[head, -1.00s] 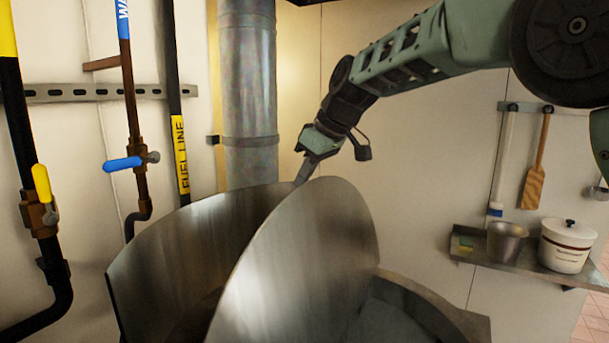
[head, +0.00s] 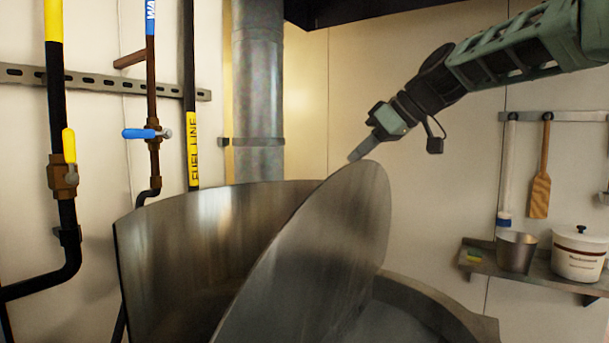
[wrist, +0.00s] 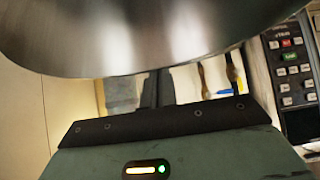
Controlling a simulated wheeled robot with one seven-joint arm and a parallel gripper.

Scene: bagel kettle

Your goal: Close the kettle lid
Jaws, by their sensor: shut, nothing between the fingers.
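The kettle lid (head: 318,245) is a large steel disc, tilted up steeply over the kettle in the head view. The kettle's curved steel wall (head: 185,245) rises behind and left of it, and the kettle rim (head: 440,300) shows at right. My gripper (head: 355,157) is shut and empty, with its tip at the lid's top edge; I cannot tell whether it touches. In the wrist view the lid (wrist: 160,35) fills the top, beyond the closed fingers (wrist: 157,88). The lid's hinge is hidden.
Pipes with a yellow valve handle (head: 69,146) and a blue one (head: 139,133) run along the wall at left. A shelf (head: 540,275) at right holds a metal pot (head: 516,252) and a white crock (head: 579,256). A control panel (wrist: 291,75) shows in the wrist view.

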